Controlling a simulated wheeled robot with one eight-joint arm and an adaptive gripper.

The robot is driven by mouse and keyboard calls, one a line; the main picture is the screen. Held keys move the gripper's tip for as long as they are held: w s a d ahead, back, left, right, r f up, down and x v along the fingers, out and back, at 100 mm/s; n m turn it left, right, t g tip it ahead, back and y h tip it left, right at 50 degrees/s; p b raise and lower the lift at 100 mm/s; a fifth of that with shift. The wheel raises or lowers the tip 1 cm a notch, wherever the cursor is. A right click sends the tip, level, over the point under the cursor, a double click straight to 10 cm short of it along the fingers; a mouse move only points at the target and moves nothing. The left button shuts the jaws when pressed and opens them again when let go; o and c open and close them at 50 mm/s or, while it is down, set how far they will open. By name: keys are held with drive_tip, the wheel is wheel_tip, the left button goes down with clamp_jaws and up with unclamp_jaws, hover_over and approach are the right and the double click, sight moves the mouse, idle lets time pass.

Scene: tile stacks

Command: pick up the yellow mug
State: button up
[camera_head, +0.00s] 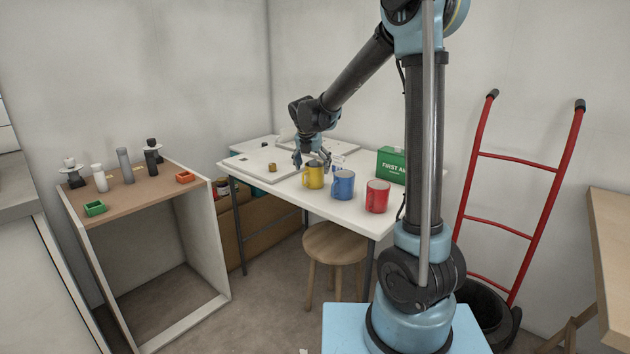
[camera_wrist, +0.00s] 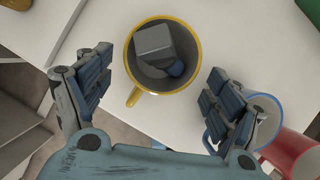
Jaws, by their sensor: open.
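The yellow mug (camera_head: 313,175) stands upright on the white table in the head view, leftmost in a row of mugs. In the wrist view I look down into the yellow mug (camera_wrist: 195,93); a grey block-like item and a blue rounded piece show inside its rim. Its handle points to the lower left. My gripper (camera_wrist: 162,82) is open, with one finger on each side of the mug and visible gaps between. In the head view my gripper (camera_head: 312,157) hangs at the mug, partly hidden.
A blue mug (camera_head: 342,185) stands close to the right of the yellow one, near my right finger in the wrist view. A red mug (camera_head: 377,196) stands further right. A green first aid box (camera_head: 391,162) is behind them. The white table's (camera_head: 290,188) front edge is near.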

sight(314, 174)
drive_tip(key=shift+x, duration=2.6)
drive_tip(key=shift+w, duration=0.15)
drive_tip(key=shift+c, duration=0.5)
drive_tip(key=c, duration=1.3)
